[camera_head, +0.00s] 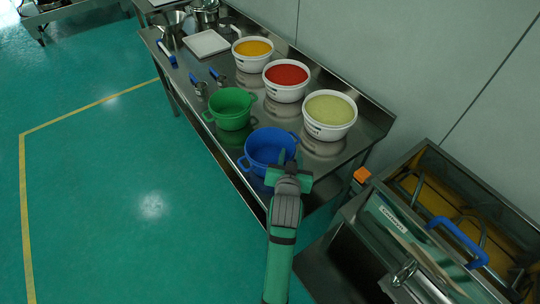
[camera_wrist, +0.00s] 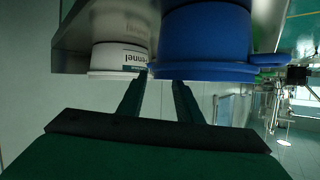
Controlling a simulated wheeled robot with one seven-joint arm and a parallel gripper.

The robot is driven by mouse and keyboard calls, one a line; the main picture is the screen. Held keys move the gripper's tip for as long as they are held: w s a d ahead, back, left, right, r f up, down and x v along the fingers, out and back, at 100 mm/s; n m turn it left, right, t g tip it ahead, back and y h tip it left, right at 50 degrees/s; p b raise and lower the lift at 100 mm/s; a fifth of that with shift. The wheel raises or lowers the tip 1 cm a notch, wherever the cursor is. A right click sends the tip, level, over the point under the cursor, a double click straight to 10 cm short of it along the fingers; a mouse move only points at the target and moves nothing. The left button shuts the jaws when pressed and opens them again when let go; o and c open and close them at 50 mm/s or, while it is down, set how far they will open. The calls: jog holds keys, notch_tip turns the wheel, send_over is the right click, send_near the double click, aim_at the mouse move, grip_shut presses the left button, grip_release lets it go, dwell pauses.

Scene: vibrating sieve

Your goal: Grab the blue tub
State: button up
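The blue tub (camera_head: 268,148) stands empty on the steel table, near its front edge, with a handle on each side. My gripper (camera_head: 283,158) is at the tub's near right rim. The wrist view is upside down and shows the tub (camera_wrist: 207,35) close ahead, with its rim just beyond the fingertips. I cannot tell whether a finger touches the rim.
A green tub (camera_head: 231,120) stands to the left. White tubs of orange (camera_head: 253,62), red (camera_head: 286,93) and pale green (camera_head: 330,129) contents line the back, by the wall. The sieve machine (camera_head: 400,240) with a blue handle is at right. The floor at left is clear.

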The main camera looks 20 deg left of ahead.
aim_at(292, 145)
jog(key=shift+x, duration=2.7)
jog(key=shift+d+f, duration=0.1)
grip_shut()
